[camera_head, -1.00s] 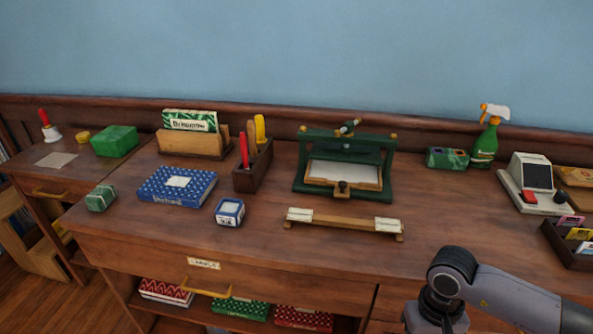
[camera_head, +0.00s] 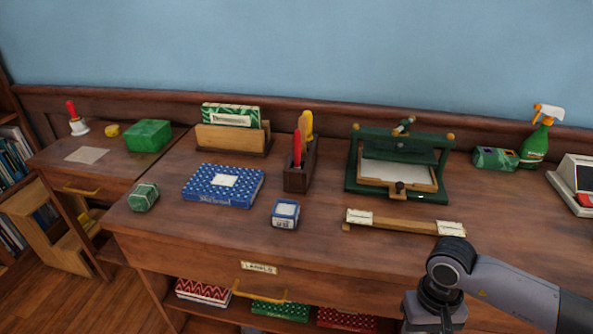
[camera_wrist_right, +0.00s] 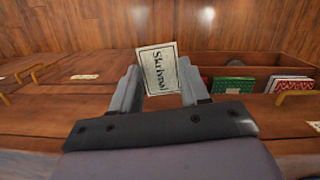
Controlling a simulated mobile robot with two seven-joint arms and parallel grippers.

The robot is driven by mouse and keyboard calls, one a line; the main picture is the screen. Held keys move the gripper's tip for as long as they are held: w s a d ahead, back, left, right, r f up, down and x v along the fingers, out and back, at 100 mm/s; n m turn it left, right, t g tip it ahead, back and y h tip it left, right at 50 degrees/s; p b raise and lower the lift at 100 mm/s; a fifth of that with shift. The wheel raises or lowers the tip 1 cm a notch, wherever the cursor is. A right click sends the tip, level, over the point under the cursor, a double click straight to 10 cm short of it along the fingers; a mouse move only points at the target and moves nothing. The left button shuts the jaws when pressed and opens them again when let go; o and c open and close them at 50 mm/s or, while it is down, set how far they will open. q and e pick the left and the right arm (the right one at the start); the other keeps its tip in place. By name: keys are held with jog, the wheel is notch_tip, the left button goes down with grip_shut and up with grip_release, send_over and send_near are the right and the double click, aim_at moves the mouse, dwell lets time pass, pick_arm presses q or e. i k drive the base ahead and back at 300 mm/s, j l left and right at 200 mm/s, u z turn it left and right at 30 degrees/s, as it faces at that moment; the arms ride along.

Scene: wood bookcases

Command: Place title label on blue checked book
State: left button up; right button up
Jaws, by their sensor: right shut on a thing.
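The title label (camera_wrist_right: 158,66) is a cream card with dark lettering in the right wrist view, held tilted between the fingertips of my right gripper (camera_wrist_right: 160,82). The blue checked book (camera_head: 222,200) lies flat on the desk, left of centre in the head view, with a pale blank-looking patch on its cover. My right arm is at the lower right of the head view, well to the right of the book; its fingers and the label are out of sight there. My left gripper is not in view.
A small blue-and-white box (camera_head: 285,213) stands right of the book and a green box (camera_head: 144,197) left of it. A wooden holder (camera_head: 297,172) with tools and a green press (camera_head: 397,170) stand behind. A wooden bar (camera_head: 405,221) lies in front of the press.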

aim_at(225, 180)
jog(key=i+j, duration=0.1)
jog(key=j, duration=0.4)
jog(key=i+j, duration=0.1)
jog(key=j, duration=0.4)
jog(key=i+j+u, duration=0.1)
jog(key=j, duration=0.4)
jog(key=i+j, duration=0.1)
jog(key=j, duration=0.4)
